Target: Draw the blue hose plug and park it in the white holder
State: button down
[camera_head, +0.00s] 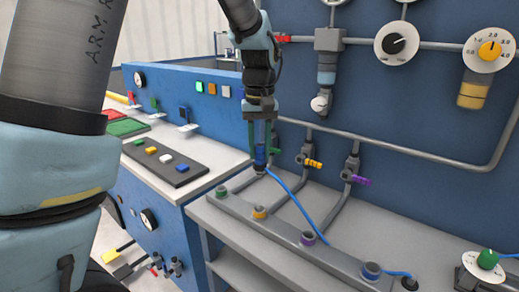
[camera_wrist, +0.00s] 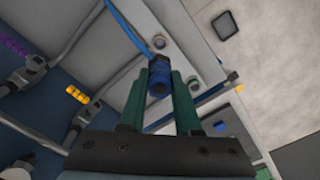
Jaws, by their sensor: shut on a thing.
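The blue hose plug (camera_head: 260,158) is clasped between the green fingers of my gripper (camera_head: 261,145), which points down over the left end of the grey bench. In the wrist view the plug (camera_wrist: 159,76) sits between both fingers, and its blue hose (camera_wrist: 130,30) leads away to the upper left. In the head view the hose (camera_head: 300,205) drops to the bench and runs right behind the manifold. A small white holder (camera_head: 189,127) with a blue piece above it is on the blue console, left of my gripper. I cannot tell whether the plug's lower end touches anything.
Pipes and valves with yellow (camera_head: 313,163) and purple (camera_head: 360,180) handles stand behind. A dark button strip (camera_head: 165,160) lies on the console's white top.

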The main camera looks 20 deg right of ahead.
jog(key=shift+r+p, duration=1.8)
jog(key=shift+r, duration=0.65)
jog(key=shift+f, duration=0.1)
